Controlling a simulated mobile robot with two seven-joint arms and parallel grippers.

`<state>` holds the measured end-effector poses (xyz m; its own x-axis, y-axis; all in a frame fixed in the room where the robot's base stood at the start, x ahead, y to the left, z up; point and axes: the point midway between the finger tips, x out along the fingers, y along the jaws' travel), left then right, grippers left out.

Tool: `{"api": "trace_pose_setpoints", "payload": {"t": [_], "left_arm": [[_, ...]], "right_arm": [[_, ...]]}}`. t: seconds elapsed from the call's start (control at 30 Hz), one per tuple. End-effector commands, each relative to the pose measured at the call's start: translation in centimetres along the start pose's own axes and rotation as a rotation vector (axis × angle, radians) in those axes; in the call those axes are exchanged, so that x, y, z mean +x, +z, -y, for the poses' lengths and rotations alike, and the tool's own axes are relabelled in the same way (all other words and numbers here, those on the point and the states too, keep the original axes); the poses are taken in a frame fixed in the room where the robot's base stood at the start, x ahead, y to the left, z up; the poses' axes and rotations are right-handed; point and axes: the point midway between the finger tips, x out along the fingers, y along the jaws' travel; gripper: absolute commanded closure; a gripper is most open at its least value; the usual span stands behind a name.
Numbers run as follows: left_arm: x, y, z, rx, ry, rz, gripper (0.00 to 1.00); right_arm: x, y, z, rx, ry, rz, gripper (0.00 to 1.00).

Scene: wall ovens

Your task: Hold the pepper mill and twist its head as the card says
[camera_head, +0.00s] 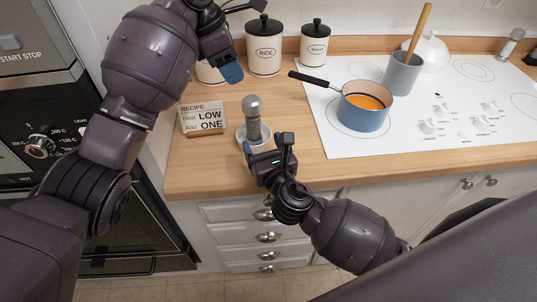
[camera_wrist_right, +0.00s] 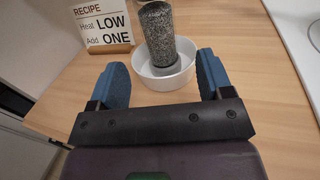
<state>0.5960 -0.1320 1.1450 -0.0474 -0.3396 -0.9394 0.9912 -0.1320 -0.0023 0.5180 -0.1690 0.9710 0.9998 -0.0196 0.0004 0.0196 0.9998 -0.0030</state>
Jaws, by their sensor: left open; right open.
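The pepper mill (camera_head: 252,120), grey and speckled with a silver head, stands upright in a white bowl (camera_head: 241,140) on the wooden counter. My right gripper (camera_head: 266,143) is open and empty, just in front of the bowl. My left gripper (camera_head: 241,40) is open and empty, raised above and behind the mill. The recipe card (camera_head: 203,117), left of the mill, reads "Heat LOW, Add ONE".
A blue pot (camera_head: 365,115) with orange content sits on the white cooktop (camera_head: 430,145) at right. A grey utensil crock (camera_head: 402,75) stands behind it. White canisters (camera_head: 264,50) line the back. The wall oven (camera_head: 40,120) is at left. Bare counter lies left of the cooktop.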

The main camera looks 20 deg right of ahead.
Motion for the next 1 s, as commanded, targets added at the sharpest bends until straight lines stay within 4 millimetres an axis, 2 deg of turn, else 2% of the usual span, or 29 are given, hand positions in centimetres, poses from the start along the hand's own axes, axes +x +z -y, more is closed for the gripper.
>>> {"api": "trace_pose_setpoints", "payload": {"t": [0.2, 0.4, 0.6, 0.83, 0.87, 1.0], "left_arm": [[0.0, 0.0, 0.0, 0.0, 0.0, 0.0, 0.57], [0.0, 0.0, 0.0, 0.0, 0.0, 0.0, 0.57], [0.0, 0.0, 0.0, 0.0, 0.0, 0.0, 0.57], [0.0, 0.0, 0.0, 0.0, 0.0, 0.0, 0.57], [0.0, 0.0, 0.0, 0.0, 0.0, 0.0, 0.57], [0.0, 0.0, 0.0, 0.0, 0.0, 0.0, 0.57]], "right_arm": [[3.5, 0.1, 0.0, 0.002, 0.001, 0.001, 0.27], [5.5, 0.1, 0.0, 0.002, 0.0, 0.001, 0.27], [6.3, 0.0, 0.0, 0.003, 0.0, 0.0, 0.27], [6.3, 0.0, 0.0, 0.003, 0.001, 0.0, 0.27], [6.3, 0.0, 0.0, 0.003, 0.001, 0.0, 0.29], [6.3, 0.0, 0.0, 0.003, 0.001, 0.0, 0.5]]}}
